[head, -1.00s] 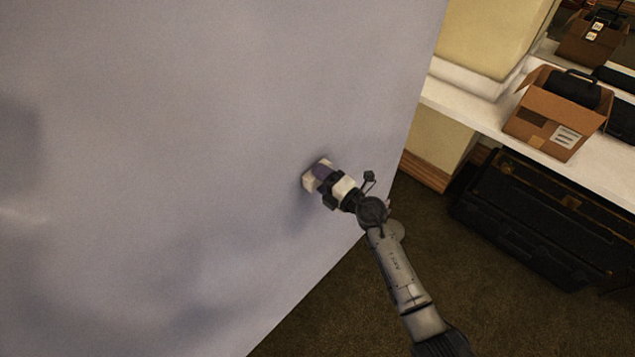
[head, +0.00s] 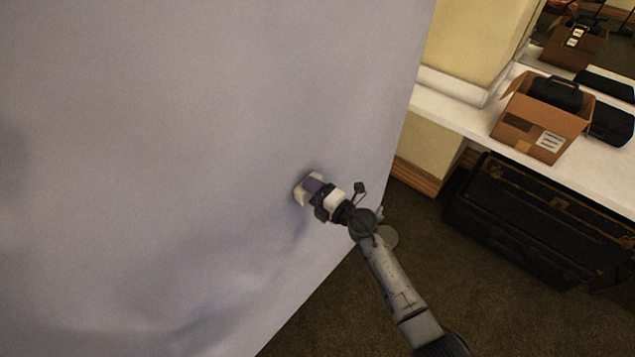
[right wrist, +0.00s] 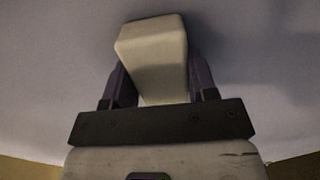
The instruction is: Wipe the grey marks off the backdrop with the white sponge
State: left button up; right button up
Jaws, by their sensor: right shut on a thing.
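The backdrop (head: 180,120) is a large pale grey-lilac sheet that fills the left and middle of the head view. Darker grey smudgy areas (head: 180,330) show on its lower part and at the left edge; I cannot tell marks from shadow for certain. My right gripper (head: 308,189) is shut on the white sponge (head: 301,195) near the backdrop's right edge. In the right wrist view the sponge (right wrist: 155,50) sits between the two purple-grey fingers, its far end at the backdrop, seemingly touching it. My left gripper is not in view.
A white shelf (head: 455,112) runs along the right, with an open cardboard box (head: 540,125) holding a black item. A large black case (head: 540,220) stands below on the brown carpet (head: 330,325). The backdrop's right edge is close to the gripper.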

aim_at(303, 200)
jog(key=shift+s+a, duration=0.35)
jog(key=shift+s+a+r+p, duration=0.15)
jog(key=shift+s+a+p, duration=0.45)
jog(key=shift+p, duration=0.25)
jog(key=shift+s+a+p, duration=0.35)
jog(key=shift+s+a, duration=0.05)
jog(key=shift+a, duration=0.05)
jog(key=shift+s+a, duration=0.2)
